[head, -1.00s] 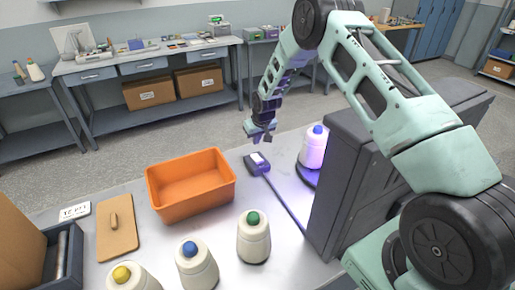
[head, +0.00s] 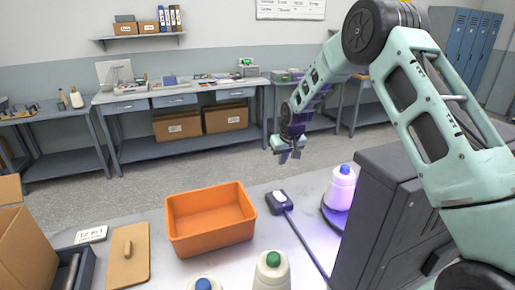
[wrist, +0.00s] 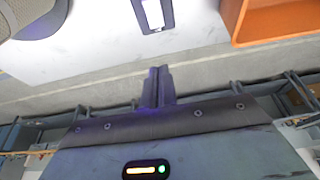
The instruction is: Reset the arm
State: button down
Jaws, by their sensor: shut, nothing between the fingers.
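My gripper (head: 286,156) hangs in the air above the far edge of the table, with the arm reaching in from the right. In the wrist view its fingers (wrist: 158,88) are together with nothing between them. A small dark device with a light top (head: 280,201) lies on the table below and in front of my gripper. It also shows at the top of the wrist view (wrist: 153,14).
An orange bin (head: 210,222) stands left of the device. A white bobbin with a blue top (head: 340,187) stands under violet light beside a dark grey housing (head: 385,215). Two more bobbins, green-topped (head: 271,272) and blue-topped (head: 204,284), stand at the front. A board (head: 129,255) lies at left.

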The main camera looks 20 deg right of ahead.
jog(key=s+a+r+n+g+y+b, duration=0.15)
jog(key=s+a+r, duration=0.25)
jog(key=s+a, duration=0.65)
jog(key=s+a+r+n+g+b, duration=0.1)
jog(key=s+a+r+n+b, duration=0.15)
jog(key=s+a, duration=0.8)
jog(key=s+a+n+g+b, duration=0.1)
jog(key=s+a+n, duration=0.1)
jog(key=s, duration=2.2)
jog(key=shift+s+r+n+h, duration=0.25)
jog(key=shift+n+h, duration=0.2)
jog(key=shift+n, duration=0.45)
jog(key=shift+s+f, duration=0.1)
